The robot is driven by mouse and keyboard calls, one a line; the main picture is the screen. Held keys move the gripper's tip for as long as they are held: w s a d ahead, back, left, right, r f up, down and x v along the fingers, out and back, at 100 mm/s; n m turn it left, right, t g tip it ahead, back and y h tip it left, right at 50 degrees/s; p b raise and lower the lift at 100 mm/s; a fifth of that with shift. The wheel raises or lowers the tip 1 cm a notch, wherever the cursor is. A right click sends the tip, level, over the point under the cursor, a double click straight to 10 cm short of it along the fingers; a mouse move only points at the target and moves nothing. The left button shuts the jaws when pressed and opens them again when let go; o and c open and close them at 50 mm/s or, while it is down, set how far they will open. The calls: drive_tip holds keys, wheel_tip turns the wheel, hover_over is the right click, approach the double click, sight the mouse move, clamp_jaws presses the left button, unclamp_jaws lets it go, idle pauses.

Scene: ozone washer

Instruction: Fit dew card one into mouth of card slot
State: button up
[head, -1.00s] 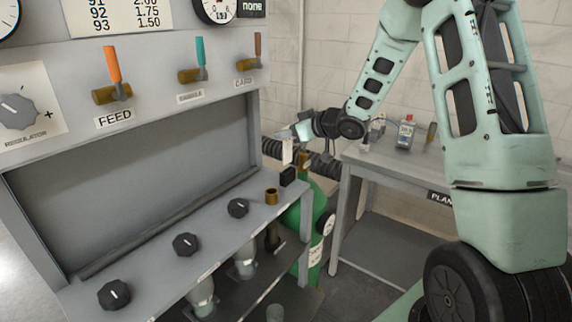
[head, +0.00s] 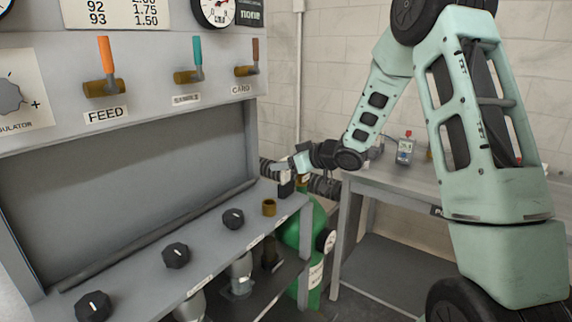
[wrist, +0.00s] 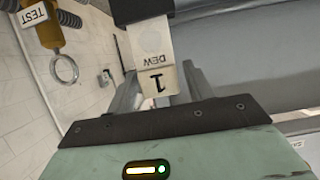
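Dew card one (wrist: 152,45), a pale card marked DEW and 1, sits between the fingers of my gripper (wrist: 163,88) in the wrist view. The fingers are shut on its near part. Its far end meets a dark block, the card slot (wrist: 140,10), at the top of the wrist view. The mouth is hidden, so I cannot tell how deep the card is. In the head view my gripper (head: 300,162) is at the right end of the grey shelf, with the card (head: 284,174) upright just above the small black slot (head: 286,189).
A green cylinder (head: 309,235) with dark hose is below my gripper. A bench (head: 385,178) stands behind. A yellow TEST item with a ring (wrist: 64,68) hangs in the wrist view.

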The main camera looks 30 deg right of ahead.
drive_tip(key=shift+r, duration=0.1)
drive_tip(key=v, duration=1.2)
drive_tip(key=s+a+f+g+h, duration=0.1)
drive_tip(key=a+f+g, duration=0.1)
drive_tip(key=a, duration=0.7)
drive_tip(key=s+a+f+g+h, duration=0.1)
drive_tip(key=a+g+h, duration=0.1)
drive_tip(key=a, duration=0.7)
drive_tip(key=s+a+f+n+g, duration=0.1)
drive_tip(key=s+a+g, duration=0.2)
drive_tip(key=s, duration=0.6)
drive_tip(key=s+a+f+n+g, duration=0.1)
drive_tip(key=s+a+f+g, duration=0.1)
drive_tip(key=s+a, duration=0.4)
drive_tip(key=s+a+f+n+g+h, duration=0.1)
drive_tip(key=s+a+g, duration=0.2)
drive_tip(key=s, duration=0.9)
drive_tip(key=a+b, duration=0.1)
drive_tip(key=a, duration=0.1)
drive_tip(key=shift+a+f+n+g, duration=0.3)
drive_tip(key=shift+n, duration=0.1)
